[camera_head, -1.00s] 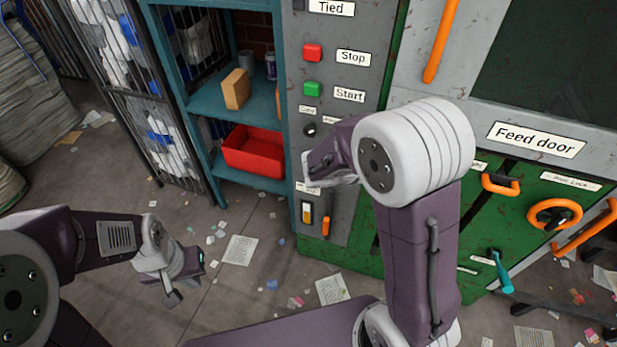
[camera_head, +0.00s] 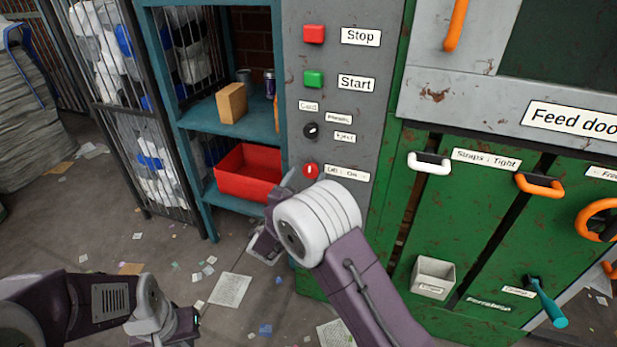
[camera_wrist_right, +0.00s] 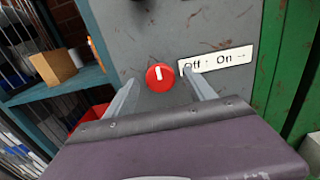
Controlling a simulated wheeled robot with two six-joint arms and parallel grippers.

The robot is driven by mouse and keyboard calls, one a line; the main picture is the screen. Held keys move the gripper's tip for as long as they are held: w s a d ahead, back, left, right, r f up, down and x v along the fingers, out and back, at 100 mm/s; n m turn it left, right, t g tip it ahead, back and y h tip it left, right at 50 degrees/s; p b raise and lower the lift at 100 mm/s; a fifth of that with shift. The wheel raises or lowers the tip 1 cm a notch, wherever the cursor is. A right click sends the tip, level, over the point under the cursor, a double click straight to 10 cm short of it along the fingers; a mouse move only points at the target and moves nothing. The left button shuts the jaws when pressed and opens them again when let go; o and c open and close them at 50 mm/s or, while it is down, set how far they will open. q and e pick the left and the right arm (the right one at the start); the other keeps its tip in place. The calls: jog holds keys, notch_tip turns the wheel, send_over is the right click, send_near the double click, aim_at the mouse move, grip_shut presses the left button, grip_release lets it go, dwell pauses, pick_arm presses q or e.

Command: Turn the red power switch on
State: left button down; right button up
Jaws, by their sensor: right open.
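The red power switch (camera_head: 311,170) is a round knob with a white mark, low on the grey control panel (camera_head: 345,222). A white label (camera_head: 346,173) beside it reads "Off : On" with an arrow. In the right wrist view the knob (camera_wrist_right: 160,77) has its mark nearly upright. My right gripper (camera_head: 283,192) is open at the panel. Its two fingers (camera_wrist_right: 160,84) point at the knob from either side, with gaps showing; I cannot tell how far they reach along it. My left gripper (camera_head: 180,322) is low at the left, away from the panel, its jaws unclear.
Above are a black knob (camera_head: 311,130), a green Start button (camera_head: 313,79) and a red Stop button (camera_head: 314,33). Left stands a teal shelf (camera_head: 205,115) with a red bin (camera_head: 248,172) and a cardboard box (camera_head: 231,103). Right is the green machine with a white handle (camera_head: 429,163).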

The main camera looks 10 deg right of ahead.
jog(key=shift+x, duration=1.05)
jog(key=c, duration=1.3)
jog(key=shift+f+m+b, duration=0.2)
jog(key=shift+m+b, duration=0.5)
jog(key=shift+b, duration=0.4)
jog(key=m+b, duration=0.5)
jog(key=b, duration=0.2)
jog(key=m+b, duration=0.4)
jog(key=b, duration=0.3)
jog(key=m+b, duration=0.5)
jog(key=b, duration=0.2)
jog(key=shift+s+d+f+m+b, duration=0.1)
jog(key=shift+d+f+m+b, duration=0.05)
jog(key=shift+f+m+b, duration=0.2)
jog(key=shift+r+m+b, duration=0.25)
jog(key=shift+m+b, duration=0.7)
jog(key=shift+b, duration=0.4)
jog(key=o, duration=1.3)
